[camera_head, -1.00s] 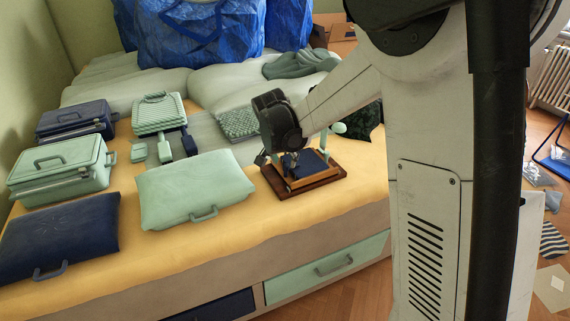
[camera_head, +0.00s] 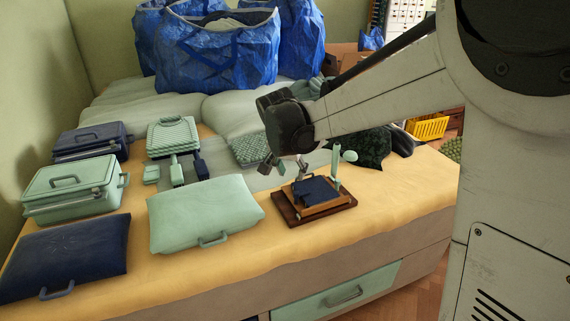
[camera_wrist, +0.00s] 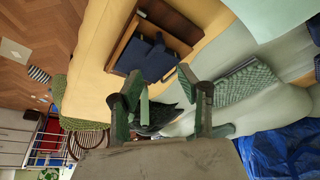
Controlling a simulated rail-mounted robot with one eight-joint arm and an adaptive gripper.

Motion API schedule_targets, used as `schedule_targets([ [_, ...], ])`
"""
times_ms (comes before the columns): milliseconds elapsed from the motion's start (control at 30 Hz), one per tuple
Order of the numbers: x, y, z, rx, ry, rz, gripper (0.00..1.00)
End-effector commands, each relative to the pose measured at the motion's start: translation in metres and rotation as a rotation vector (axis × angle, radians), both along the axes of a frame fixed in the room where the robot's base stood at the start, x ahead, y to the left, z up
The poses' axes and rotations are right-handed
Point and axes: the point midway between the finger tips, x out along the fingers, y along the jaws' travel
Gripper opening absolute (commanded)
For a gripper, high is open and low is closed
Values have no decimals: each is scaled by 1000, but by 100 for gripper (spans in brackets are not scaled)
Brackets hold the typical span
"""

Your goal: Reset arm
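My gripper (camera_head: 287,168) hangs above the bed, just over a brown wooden tray (camera_head: 284,213). Its fingers are spread apart, and in the wrist view the gripper (camera_wrist: 162,100) is open with nothing between its fingertips. A small dark blue case (camera_head: 315,190) lies in the tray and also shows in the wrist view (camera_wrist: 155,60). The gripper is apart from the tray and the case.
A mint suitcase (camera_head: 205,215) lies left of the tray, with a navy case (camera_head: 65,260) farther left. Other mint and navy cases stand behind them. Blue bags (camera_head: 215,55) stand at the back. A yellow basket (camera_head: 428,128) is on the floor at right.

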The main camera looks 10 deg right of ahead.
Motion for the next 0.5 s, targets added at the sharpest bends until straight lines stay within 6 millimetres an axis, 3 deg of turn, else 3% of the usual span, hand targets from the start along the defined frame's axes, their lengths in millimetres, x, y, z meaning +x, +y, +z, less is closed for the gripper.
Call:
schedule_targets([
  [167, -19, -5, 21, 3, -6, 35, 36],
  [500, -101, -18, 85, 10, -49, 199, 36],
])
